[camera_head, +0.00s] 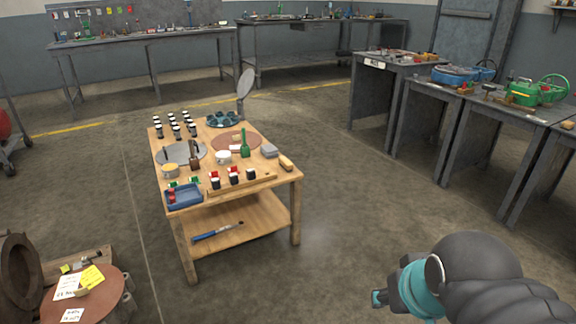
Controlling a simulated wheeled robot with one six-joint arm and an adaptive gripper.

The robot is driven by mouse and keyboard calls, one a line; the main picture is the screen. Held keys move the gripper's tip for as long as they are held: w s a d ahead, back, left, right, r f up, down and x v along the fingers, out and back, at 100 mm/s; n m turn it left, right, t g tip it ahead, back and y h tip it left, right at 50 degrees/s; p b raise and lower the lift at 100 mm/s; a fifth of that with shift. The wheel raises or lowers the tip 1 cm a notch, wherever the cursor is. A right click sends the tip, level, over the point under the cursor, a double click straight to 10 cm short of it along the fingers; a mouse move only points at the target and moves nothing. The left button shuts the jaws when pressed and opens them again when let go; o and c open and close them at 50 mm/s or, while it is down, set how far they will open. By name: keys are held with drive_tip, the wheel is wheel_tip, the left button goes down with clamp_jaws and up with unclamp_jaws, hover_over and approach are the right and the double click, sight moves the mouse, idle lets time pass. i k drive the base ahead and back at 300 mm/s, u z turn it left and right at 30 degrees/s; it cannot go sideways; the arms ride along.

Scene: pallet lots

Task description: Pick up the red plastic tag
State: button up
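A wooden table (276,180) stands left of the middle of the view. Small red pieces (213,173) lie near its front part, close to black-and-white containers (215,183). Another small red piece (171,196) is in a blue tray (186,201) at the table's front left corner. They are too small for me to tell which is the red plastic tag. My gripper (379,298) is at the lower right, over the floor, well apart from the table. Its fingers are too small to tell open from shut.
A round-topped drum (108,288) with papers is at the lower left. Grey workbenches (440,110) line the right side, and others (145,36) line the back wall. A blue-handled tool (215,232) lies on the table's lower shelf. Floor (330,225) between table and right benches is clear.

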sight(214, 174)
drive_tip(key=z, duration=0.3)
drive_tip(key=k, duration=1)
drive_tip(key=u, duration=0.95)
drive_tip(key=i, duration=1)
drive_tip(key=k, duration=1.3)
drive_tip(key=z, duration=0.6)
drive_tip(key=i, duration=2.2)
drive_tip(key=u, duration=1.3)
drive_tip(key=i, duration=0.6)
drive_tip(key=u, duration=0.7)
